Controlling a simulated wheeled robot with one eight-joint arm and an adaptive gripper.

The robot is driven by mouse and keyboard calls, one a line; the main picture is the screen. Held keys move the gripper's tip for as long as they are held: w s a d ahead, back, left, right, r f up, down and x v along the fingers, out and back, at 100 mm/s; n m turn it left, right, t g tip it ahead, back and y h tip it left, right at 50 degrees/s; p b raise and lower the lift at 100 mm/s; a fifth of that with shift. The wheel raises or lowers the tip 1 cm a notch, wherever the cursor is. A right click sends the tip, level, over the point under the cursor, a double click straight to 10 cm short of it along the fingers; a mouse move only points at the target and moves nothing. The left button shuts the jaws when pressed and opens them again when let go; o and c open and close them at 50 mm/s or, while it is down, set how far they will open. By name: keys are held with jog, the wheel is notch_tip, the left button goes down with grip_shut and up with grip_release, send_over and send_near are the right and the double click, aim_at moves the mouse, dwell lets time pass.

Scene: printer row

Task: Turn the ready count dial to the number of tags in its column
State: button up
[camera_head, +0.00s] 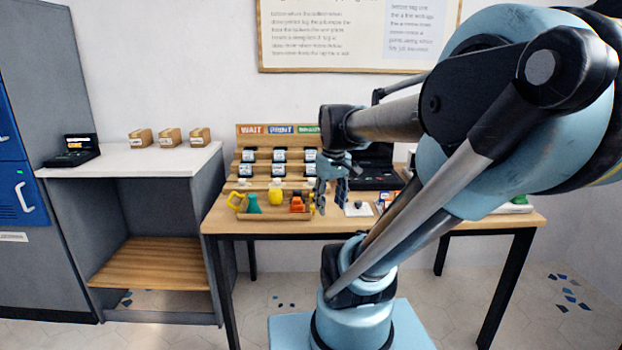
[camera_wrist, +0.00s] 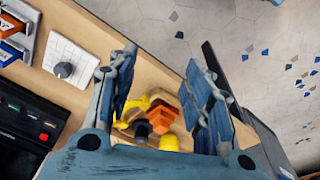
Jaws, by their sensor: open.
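The dial (camera_head: 358,207) is a small knob on a white plate on the desk, just right of my gripper in the head view. In the wrist view the grey dial knob (camera_wrist: 63,70) sits on its white plate at the left, outside my fingers. The tag rack (camera_head: 278,163) has columns headed WAIT, PRINT and a green third heading, partly covered by my arm. Tags with white and blue faces stand on its tiers; the third column is partly hidden. My gripper (camera_head: 331,196) is open and empty above the desk; its spread fingers also show in the wrist view (camera_wrist: 163,65).
A wooden tray (camera_head: 270,217) with yellow, teal and orange items stands left of my gripper. A black device (camera_head: 376,174) is behind the dial. A white-topped counter (camera_head: 130,162) with small boxes and a black device stands left, a grey-blue locker beyond it.

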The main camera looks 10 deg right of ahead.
jog(key=w+r+n, duration=0.2)
jog(key=w+r, duration=0.3)
jog(key=w, duration=0.3)
jog(key=w+r+n, duration=0.3)
jog(key=w+r, duration=0.2)
jog(key=w, duration=0.3)
notch_tip(320, 180, up, 2)
jog(key=n+g, duration=0.2)
jog(key=n, duration=0.2)
send_over(311, 179)
notch_tip(311, 179, down, 17)
jog(key=shift+w+f, duration=0.1)
jog(key=shift+f, duration=0.05)
jog(key=c, duration=1.1)
